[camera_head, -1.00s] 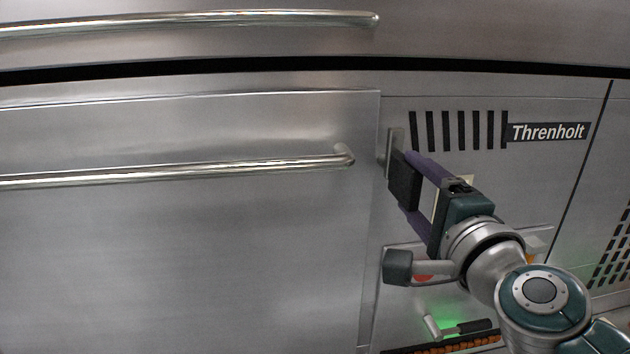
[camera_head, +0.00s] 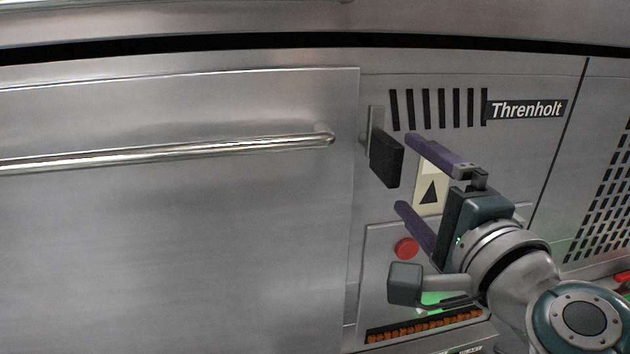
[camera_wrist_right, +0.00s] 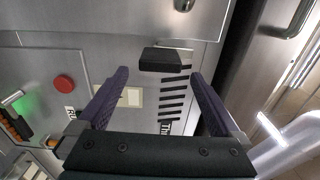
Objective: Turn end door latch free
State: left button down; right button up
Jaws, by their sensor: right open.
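The end door latch has a black block handle (camera_head: 386,160) on a thin metal plate (camera_head: 375,125), at the right edge of the big steel door (camera_head: 180,230). The plate stands upright beside the door edge. My right gripper (camera_head: 405,172) is open and empty, just right of and in front of the handle, with its purple fingers pointing at it. In the right wrist view the black handle (camera_wrist_right: 163,60) lies ahead of the spread fingertips (camera_wrist_right: 159,74), apart from them. My left gripper is not in view.
Right of the latch are vent slots (camera_head: 438,108), a "Threnholt" label (camera_head: 527,108) and a cream plate with a black triangle (camera_head: 430,188). A red button (camera_head: 406,248) and a green glow (camera_head: 432,299) are below. A long bar handle (camera_head: 170,152) crosses the door.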

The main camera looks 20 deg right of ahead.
jog(key=b+v, duration=0.1)
jog(key=v, duration=0.3)
jog(key=shift+s+a, duration=0.1)
jog(key=shift+s, duration=0.25)
jog(key=shift+a, duration=0.1)
